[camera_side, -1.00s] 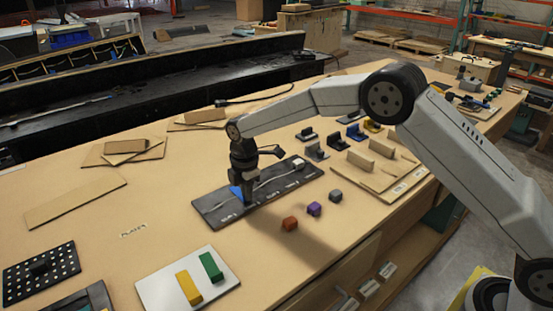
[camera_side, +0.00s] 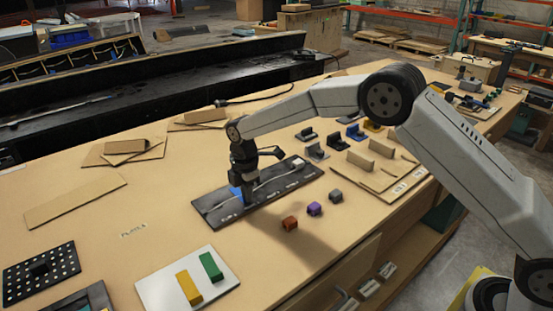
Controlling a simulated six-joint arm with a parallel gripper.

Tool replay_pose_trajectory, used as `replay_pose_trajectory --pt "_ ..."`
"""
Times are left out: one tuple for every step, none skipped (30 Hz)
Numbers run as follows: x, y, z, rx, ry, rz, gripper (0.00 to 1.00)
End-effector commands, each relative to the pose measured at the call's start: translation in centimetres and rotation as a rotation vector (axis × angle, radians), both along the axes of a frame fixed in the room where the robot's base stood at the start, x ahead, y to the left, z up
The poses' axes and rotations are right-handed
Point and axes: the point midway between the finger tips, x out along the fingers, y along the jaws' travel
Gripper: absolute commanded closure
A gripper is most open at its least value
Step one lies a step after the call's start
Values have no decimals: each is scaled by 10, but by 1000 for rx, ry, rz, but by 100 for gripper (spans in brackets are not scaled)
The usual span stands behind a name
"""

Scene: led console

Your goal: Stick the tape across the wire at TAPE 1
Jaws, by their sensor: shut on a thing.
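A long dark board (camera_side: 213,208) lies on the table with a pale wire (camera_side: 272,180) running along its length. White labels line its front edge, too small to read surely, so I cannot tell which spot is TAPE 1. My gripper (camera_side: 251,198) points down over the left half of the board, its fingertips low, close to the board. It is shut on a small blue piece (camera_side: 236,192), probably the tape, which shows at its left side. The fingers hide part of the piece and the wire under it. I cannot tell whether the piece touches the wire.
A small white block (camera_side: 298,164) sits at the board's right end. Red (camera_side: 290,223), purple (camera_side: 314,209) and grey (camera_side: 336,196) blocks lie in front. A white plate (camera_side: 155,291) carries a yellow and a green bar. The table between plate and board is clear.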

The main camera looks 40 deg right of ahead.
Motion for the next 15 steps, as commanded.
replay_pose_trajectory --pt "0 0 -2 0 2 0 100" --pt "0 0 -2 0 2 0 87" --pt "-1 0 -2 0 2 0 75" --pt "-1 0 -2 0 2 0 65" --pt "0 0 -2 0 2 0 55" --pt "0 0 -1 0 2 0 52" --pt "0 0 -1 0 2 0 52" --pt "0 0 -1 0 2 0 52" --pt "0 0 -1 0 1 0 52" --pt "0 0 -1 0 1 0 52" --pt "0 0 -1 0 1 0 52" --pt "0 0 -1 0 1 0 52" --pt "0 0 -1 0 1 0 52" --pt "0 0 -1 0 1 0 52" --pt "0 0 0 0 1 0 52"
